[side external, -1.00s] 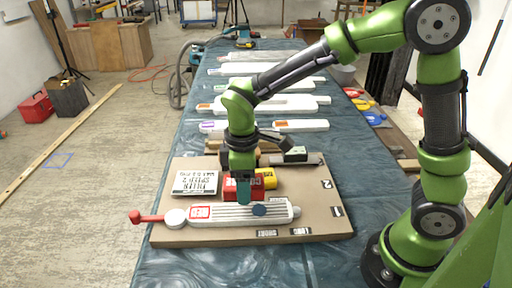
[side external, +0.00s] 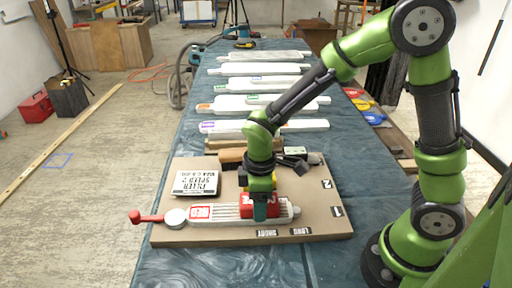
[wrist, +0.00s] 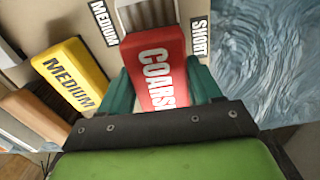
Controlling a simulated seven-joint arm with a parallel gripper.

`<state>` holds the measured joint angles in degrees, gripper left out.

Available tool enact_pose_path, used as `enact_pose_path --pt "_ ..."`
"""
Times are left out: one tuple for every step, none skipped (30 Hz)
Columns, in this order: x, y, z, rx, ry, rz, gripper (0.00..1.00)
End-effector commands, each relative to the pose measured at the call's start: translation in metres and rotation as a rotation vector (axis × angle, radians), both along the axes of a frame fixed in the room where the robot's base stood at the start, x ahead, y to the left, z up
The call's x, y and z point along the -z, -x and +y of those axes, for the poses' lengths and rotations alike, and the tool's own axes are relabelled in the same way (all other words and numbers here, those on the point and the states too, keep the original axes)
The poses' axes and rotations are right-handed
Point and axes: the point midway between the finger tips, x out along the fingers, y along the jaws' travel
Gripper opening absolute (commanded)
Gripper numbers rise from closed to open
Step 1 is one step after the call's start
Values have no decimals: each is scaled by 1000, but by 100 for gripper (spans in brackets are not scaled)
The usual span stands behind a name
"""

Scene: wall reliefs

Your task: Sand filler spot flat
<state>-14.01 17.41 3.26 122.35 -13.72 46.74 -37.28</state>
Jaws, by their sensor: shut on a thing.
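The white relief piece (side external: 180,217) with a grooved middle and a red handle lies across the board. My gripper (side external: 260,211) is shut on the red COARSE sanding block (side external: 246,205), over the right part of the piece. In the wrist view, the red block (wrist: 157,72) sits between my two teal fingers (wrist: 160,92), its white lettering facing the camera. The round filler spot is hidden, behind or under the block and fingers. I cannot tell whether the block touches the surface. The yellow MEDIUM block (wrist: 70,75) lies beside it, apart from my fingers.
A white labelled box (side external: 196,183) stands on the brown board (side external: 172,236) at left. A wooden block (side external: 232,156) and a dark tool (side external: 294,163) lie behind. SHORT (wrist: 199,38) and MEDIUM (wrist: 103,22) labels show nearby. More white pieces (side external: 262,103) lie farther back on the blue-covered table.

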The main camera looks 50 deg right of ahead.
Motion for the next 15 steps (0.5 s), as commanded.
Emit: enact_pose_path --pt "1 4 -4 3 1 2 35" --pt "1 7 -6 3 1 3 35" --pt "0 9 -9 2 1 4 35" --pt "1 11 -11 2 1 4 35" --pt "1 13 -13 2 1 4 35" --pt "0 15 -15 2 2 4 35" --pt "1 17 -17 3 2 4 35" --pt "1 19 -19 3 2 4 35" --pt "0 22 -22 3 2 4 35" --pt "0 24 -24 2 1 3 35" --pt "1 26 -26 2 2 4 35" --pt "0 25 -24 0 1 4 35" --pt "0 22 -22 -2 1 3 35" --pt "1 20 -19 -2 1 4 35" --pt "0 17 -17 -2 1 4 35"
